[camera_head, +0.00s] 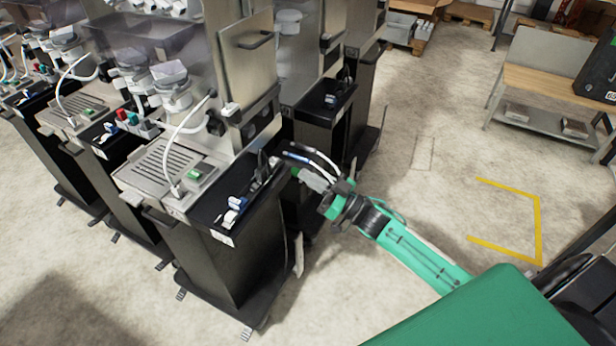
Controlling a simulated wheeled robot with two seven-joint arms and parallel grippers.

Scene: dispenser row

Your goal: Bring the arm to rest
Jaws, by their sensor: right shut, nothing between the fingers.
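My right arm (420,258), green and black, reaches in from the lower right toward the row of dispensers. My right gripper (297,172) is at its end, beside the right edge of the nearest dispenser's black top (235,200). It is shut and empty. Its fingertips are small and partly lost against dark parts and pale tubes, so I cannot tell whether they touch the dispenser. My left gripper is not in view.
Several dispensers with black cabinets (215,262) stand in a row from left to upper middle. A wooden-topped bench (560,82) stands at upper right. Yellow floor tape (538,225) marks a corner at right. The pale floor (430,130) between is clear.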

